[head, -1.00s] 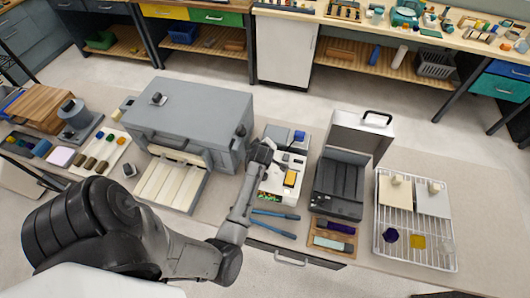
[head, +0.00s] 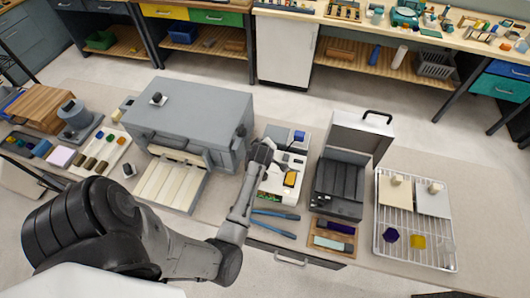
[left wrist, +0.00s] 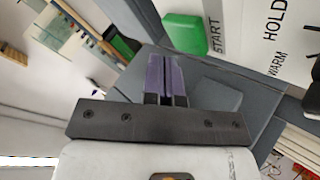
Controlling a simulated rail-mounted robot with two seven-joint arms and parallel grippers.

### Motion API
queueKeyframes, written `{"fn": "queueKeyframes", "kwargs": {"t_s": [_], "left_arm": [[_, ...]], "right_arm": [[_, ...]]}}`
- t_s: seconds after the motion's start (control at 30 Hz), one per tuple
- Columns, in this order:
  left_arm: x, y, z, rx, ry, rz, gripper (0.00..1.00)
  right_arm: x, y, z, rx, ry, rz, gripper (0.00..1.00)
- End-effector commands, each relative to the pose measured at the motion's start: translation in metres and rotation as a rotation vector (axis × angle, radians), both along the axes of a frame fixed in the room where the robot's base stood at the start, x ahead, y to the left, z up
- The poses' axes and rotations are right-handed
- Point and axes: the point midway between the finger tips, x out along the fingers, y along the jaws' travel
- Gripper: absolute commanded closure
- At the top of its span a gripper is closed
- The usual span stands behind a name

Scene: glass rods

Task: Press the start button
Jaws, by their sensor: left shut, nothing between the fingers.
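The green start button (left wrist: 186,33), with the word START beside it, sits on a light panel at the top of the left wrist view. My left gripper (left wrist: 166,62) is shut and empty, its purple-grey fingertips just below and left of the button. I cannot tell whether they touch it. In the head view my left gripper (head: 266,152) is right of the large grey box-shaped machine (head: 190,107). The button cannot be made out in the head view. My right gripper is not in view.
HOLD and WARM labels show on the same panel. A small device with coloured parts (head: 299,161) lies under the gripper. The floor behind the bench is clear.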

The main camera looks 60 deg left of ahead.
Motion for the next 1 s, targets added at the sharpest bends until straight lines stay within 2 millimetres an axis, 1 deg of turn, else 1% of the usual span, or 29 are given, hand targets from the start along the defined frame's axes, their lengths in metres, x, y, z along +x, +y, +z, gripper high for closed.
{"fn": "queueKeyframes", "kwargs": {"t_s": [0.4, 1.0], "left_arm": [[0.000, 0.000, -0.009, -0.001, 0.001, 0.000, 1.00], [0.000, 0.000, -0.011, 0.000, 0.000, 0.000, 1.00]], "right_arm": [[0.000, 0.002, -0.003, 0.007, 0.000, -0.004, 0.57], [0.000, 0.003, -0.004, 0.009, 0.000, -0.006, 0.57]]}}
